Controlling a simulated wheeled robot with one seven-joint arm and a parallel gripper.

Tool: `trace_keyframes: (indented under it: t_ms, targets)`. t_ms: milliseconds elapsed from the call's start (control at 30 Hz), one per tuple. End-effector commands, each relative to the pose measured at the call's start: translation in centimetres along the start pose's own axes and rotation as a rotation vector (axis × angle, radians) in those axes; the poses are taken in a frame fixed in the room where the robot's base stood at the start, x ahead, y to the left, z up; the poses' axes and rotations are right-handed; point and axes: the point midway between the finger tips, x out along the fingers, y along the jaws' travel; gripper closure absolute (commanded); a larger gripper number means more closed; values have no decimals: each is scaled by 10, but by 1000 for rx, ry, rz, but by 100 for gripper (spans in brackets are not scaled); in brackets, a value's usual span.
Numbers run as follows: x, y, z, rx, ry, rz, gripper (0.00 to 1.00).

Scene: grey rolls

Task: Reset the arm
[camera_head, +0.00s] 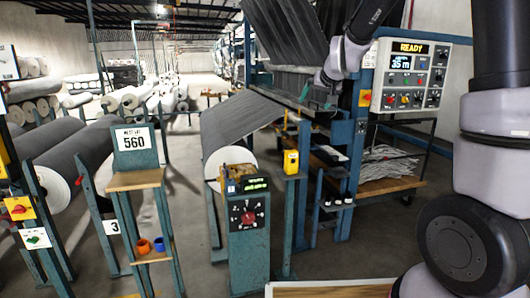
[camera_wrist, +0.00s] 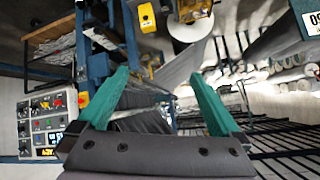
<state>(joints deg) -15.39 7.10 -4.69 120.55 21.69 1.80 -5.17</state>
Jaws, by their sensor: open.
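My gripper (camera_wrist: 160,80) shows in the wrist view with its two green fingers spread well apart. Nothing is between the fingers; the machine and floor show behind the gap. In the head view my arm comes in from the right and top, and its wrist (camera_head: 345,55) is in front of the blue machine frame, left of the READY control panel (camera_head: 408,77). The fingers are small and hard to pick out there against the teal frame. The control panel also shows at the left of the wrist view (camera_wrist: 45,122).
A grey fabric roll (camera_head: 232,165) sits in the machine in the middle. A teal stand with a dial (camera_head: 247,218) is in front of it. A stand marked 560 (camera_head: 134,139) is at left, with orange and blue cups. Large grey rolls (camera_head: 75,155) lie at far left.

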Motion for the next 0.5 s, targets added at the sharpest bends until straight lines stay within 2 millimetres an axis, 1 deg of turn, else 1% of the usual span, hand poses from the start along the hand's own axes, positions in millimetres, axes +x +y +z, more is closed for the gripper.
trace_keyframes:
  t_ms: [33,67,100,167,200,267,300,367,400,467,500]
  targets:
    - [-30,5,-1,25,-10,-8,0]
    - [-46,8,2,37,-21,-11,0]
    - [-67,12,6,54,-38,-15,0]
    - [-98,18,14,79,-61,-19,0]
    - [-118,22,22,96,-78,-20,0]
    - [-147,28,34,120,-100,-19,0]
    - [-166,32,43,135,-116,-17,0]
    - [-193,37,59,155,-138,-12,0]
    - [-211,40,70,170,-153,-7,0]
    - [-234,46,88,192,-173,2,0]
    - [-248,49,100,206,-187,9,0]
